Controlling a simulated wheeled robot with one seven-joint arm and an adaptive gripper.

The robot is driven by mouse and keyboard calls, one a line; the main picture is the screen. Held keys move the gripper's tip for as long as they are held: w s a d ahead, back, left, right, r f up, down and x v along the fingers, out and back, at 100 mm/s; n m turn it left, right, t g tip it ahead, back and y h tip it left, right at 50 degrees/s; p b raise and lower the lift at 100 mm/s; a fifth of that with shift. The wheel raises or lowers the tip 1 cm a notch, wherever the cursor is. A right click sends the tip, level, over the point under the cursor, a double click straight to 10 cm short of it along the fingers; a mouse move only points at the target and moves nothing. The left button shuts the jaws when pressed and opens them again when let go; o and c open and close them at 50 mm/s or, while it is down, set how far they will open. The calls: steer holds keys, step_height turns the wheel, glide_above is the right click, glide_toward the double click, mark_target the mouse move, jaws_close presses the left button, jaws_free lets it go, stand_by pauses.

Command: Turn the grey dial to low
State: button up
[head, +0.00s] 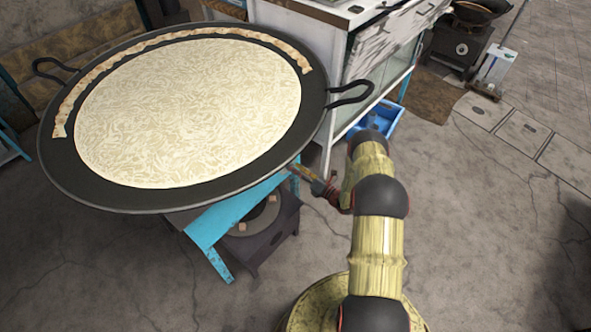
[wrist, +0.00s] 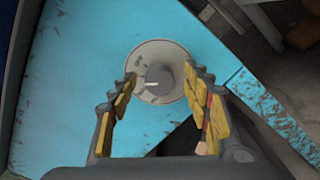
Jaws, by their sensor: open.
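The grey dial (wrist: 172,52) shows in the wrist view on the light blue metal panel (wrist: 75,60). It has a round pale plate, a raised knob at its middle and a white mark pointing left. In the head view my gripper (head: 306,173) is at the right end of the blue stand (head: 214,232), below the pan's rim. The dial is hidden there.
A dark burner (head: 262,238) is underneath. A white cabinet (head: 372,45) and a blue crate (head: 383,122) stand behind. The floor at right is clear.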

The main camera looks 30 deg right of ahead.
steer(key=v, duration=1.2)
stand_by(0.3)
